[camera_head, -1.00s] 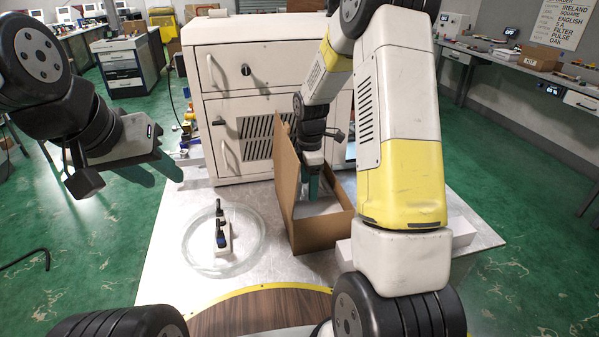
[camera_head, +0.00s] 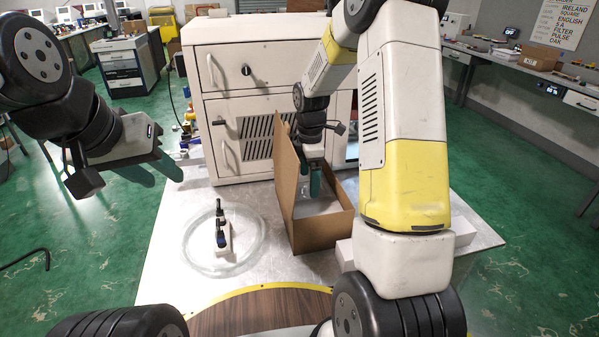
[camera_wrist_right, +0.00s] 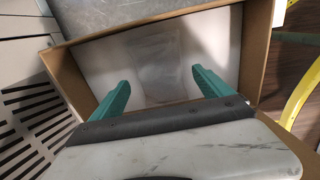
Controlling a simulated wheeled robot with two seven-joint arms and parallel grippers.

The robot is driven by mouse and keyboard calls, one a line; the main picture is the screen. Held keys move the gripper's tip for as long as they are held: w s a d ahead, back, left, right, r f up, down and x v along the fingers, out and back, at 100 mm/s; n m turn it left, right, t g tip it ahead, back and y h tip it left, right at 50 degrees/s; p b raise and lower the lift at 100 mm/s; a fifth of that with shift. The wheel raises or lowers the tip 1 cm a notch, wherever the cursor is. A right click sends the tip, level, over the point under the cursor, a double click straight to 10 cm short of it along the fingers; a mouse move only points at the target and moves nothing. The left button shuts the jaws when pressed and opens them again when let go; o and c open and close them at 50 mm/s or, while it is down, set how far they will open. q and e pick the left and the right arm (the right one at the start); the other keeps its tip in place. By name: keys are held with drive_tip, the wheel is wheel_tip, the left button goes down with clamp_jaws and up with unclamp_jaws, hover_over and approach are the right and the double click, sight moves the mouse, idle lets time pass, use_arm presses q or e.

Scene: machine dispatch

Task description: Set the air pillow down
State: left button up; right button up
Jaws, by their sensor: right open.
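The air pillow (camera_wrist_right: 158,62) is a clear, wrinkled film lying on the pale floor of an open cardboard box. The box (camera_head: 322,232) stands on the light table, with one tall flap raised on its left; the box wall also shows in the right wrist view (camera_wrist_right: 255,40). My right gripper (camera_head: 315,182) points down into the box. In the right wrist view its teal fingers (camera_wrist_right: 160,82) are wide apart, with nothing held between them. The pillow lies beyond the fingertips. My left gripper (camera_head: 155,174) hangs away at the left, over the floor; its jaw gap is unclear.
A white machine cabinet (camera_head: 240,60) with vented doors stands behind the box. A clear ring (camera_head: 192,262) with a small dark-topped device (camera_head: 222,238) lies left of the box.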

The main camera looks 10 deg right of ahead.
wheel_tip(320, 180, up, 10)
idle(0.3)
idle(0.9)
